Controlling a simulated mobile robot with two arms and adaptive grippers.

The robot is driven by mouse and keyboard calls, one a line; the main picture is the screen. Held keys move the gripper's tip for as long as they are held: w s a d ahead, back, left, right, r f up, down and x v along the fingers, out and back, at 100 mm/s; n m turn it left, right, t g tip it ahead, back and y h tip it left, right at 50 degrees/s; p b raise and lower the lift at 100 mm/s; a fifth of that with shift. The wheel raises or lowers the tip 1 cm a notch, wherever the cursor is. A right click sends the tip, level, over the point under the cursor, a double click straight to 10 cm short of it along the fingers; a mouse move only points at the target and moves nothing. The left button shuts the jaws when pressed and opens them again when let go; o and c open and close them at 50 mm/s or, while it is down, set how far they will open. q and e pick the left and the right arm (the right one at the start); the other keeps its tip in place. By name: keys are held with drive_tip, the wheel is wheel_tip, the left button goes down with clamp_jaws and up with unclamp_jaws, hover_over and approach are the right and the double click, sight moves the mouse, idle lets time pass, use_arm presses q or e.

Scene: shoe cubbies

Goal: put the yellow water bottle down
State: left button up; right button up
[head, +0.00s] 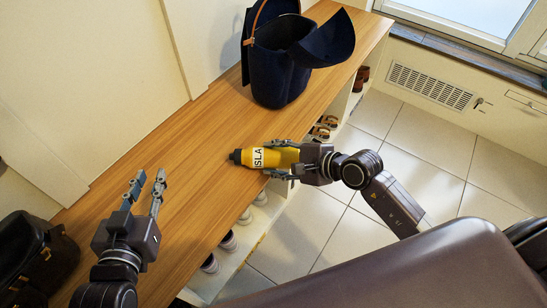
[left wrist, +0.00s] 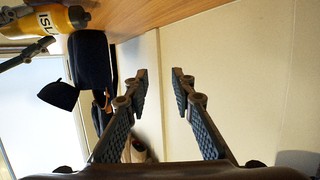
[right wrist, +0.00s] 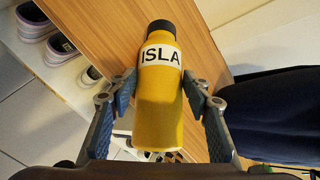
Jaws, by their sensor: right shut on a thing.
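The yellow water bottle (head: 270,157) has a black cap and a white label reading "ISLA". My right gripper (head: 290,158) is shut on its body. The bottle is at the front edge of the wooden bench top (head: 190,150), its cap pointing left in the head view; I cannot tell whether it touches the wood. In the right wrist view the bottle (right wrist: 160,105) sits between both fingers (right wrist: 158,90). Part of the bottle (left wrist: 40,20) also shows in the left wrist view. My left gripper (head: 146,190) is open and empty over the bench's left part.
A dark blue bag (head: 280,70) with an open flap stands at the far end of the bench. A dark brown bag (head: 35,260) is at the lower left. Shoes (head: 229,241) fill cubbies below the bench top. The wood between the bottle and the wall is clear.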

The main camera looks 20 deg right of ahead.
drive_tip(key=shift+r, duration=0.1)
drive_tip(key=o, duration=1.6)
